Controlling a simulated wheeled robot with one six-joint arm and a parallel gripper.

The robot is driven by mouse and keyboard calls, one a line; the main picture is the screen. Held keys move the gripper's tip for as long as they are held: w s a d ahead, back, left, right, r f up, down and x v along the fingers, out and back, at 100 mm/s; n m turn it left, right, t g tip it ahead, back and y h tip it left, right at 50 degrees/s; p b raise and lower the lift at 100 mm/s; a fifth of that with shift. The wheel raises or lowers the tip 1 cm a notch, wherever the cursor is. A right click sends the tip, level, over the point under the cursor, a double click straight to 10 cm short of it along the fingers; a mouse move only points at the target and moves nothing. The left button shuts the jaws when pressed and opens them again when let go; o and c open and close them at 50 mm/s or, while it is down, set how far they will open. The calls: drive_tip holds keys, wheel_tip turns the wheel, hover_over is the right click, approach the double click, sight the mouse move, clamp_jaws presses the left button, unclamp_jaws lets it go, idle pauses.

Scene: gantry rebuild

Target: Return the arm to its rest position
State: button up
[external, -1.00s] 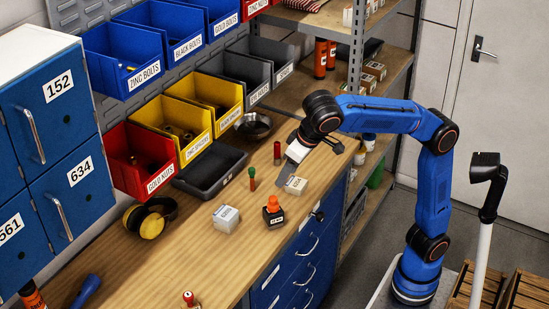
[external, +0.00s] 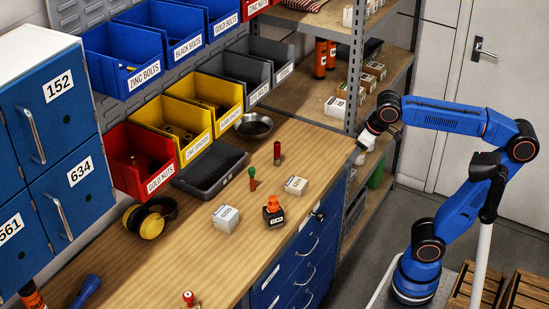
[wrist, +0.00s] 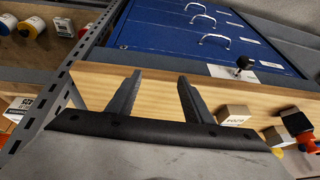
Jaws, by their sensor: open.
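My arm is blue with black joints. In the external view my gripper (external: 362,150) hangs off the right edge of the wooden workbench (external: 265,235), by the shelf upright. In the wrist view my gripper (wrist: 158,95) shows two dark fingers spread apart, with nothing between them except the view of the bench's front edge behind. The fingertips are small and partly unclear in the external view.
A shelf rack (external: 355,70) stands close to my gripper. On the bench are small boxes (external: 226,218), an orange-topped bottle (external: 273,211) and a black tray (external: 211,170). A white post (external: 482,250) and wooden crates (external: 523,291) stand near my base.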

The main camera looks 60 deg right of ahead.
drive_tip(key=s+d+f, duration=0.5)
drive_tip(key=f, duration=0.5)
drive_tip(key=s+d+f+h, duration=0.1)
drive_tip(key=s+d+f, duration=0.4)
drive_tip(key=f, duration=0.5)
drive_tip(key=shift+s+d, duration=0.3)
drive_tip(key=shift+d, duration=0.05)
